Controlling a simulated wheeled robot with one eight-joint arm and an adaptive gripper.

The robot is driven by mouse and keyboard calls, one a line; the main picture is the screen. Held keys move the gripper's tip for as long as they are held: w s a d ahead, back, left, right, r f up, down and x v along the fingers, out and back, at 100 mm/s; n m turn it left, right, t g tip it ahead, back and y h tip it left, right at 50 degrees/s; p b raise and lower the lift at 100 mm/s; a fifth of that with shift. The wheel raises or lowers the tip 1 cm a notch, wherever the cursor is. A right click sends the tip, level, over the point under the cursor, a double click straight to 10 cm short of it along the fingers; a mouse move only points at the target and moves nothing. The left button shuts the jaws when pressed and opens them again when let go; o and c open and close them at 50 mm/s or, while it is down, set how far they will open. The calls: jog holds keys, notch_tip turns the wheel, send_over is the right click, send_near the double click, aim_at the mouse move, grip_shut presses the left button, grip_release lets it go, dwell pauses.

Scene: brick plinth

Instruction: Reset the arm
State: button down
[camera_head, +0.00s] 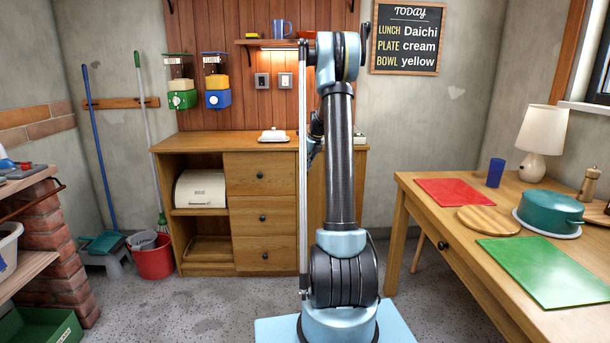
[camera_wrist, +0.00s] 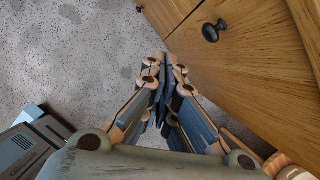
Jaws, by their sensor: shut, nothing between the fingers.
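My arm stands upright in the middle of the head view, bent at the top so that its far end hangs down behind the upright link. My gripper (camera_wrist: 165,68) shows in the wrist view, pointing down toward the speckled floor. Its fingers are shut together with nothing between them. In the head view only a small dark part of the gripper shows beside the arm link; the rest is hidden behind it. In the wrist view a wooden drawer front with a dark knob (camera_wrist: 213,31) is close to the right of the fingers, apart from them.
A wooden cabinet (camera_head: 259,197) with drawers stands behind my arm. A table (camera_head: 430,205) at right holds a red mat (camera_head: 455,191), a green mat (camera_head: 535,270), a teal pot (camera_head: 550,211) and a lamp. A brick plinth (camera_head: 70,245) with shelves is at left.

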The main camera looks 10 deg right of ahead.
jog(key=s+a+r+n, duration=0.25)
jog(key=s+n, duration=0.25)
jog(key=s, duration=0.5)
jog(key=s+a+r+n+h, duration=0.1)
jog(key=s+a+r+n, duration=0.3)
jog(key=s, duration=0.7)
jog(key=s+r+n, duration=0.2)
jog(key=s+n, duration=0.3)
jog(key=s, duration=0.5)
jog(key=s+f+n, duration=0.4)
jog(key=s+n, duration=0.1)
jog(key=s, duration=0.4)
jog(key=s+f+n+g+h, duration=0.1)
jog(key=s+f+n, duration=0.3)
jog(key=s, duration=0.5)
jog(key=s+f+n, duration=0.4)
jog(key=s+n, duration=0.2)
jog(key=s, duration=0.4)
jog(key=shift+a+f+n, duration=0.3)
jog(key=shift+a+f, duration=0.1)
jog(key=shift+a, duration=0.05)
jog(key=shift+w+f, duration=0.2)
jog(key=shift+w, duration=0.3)
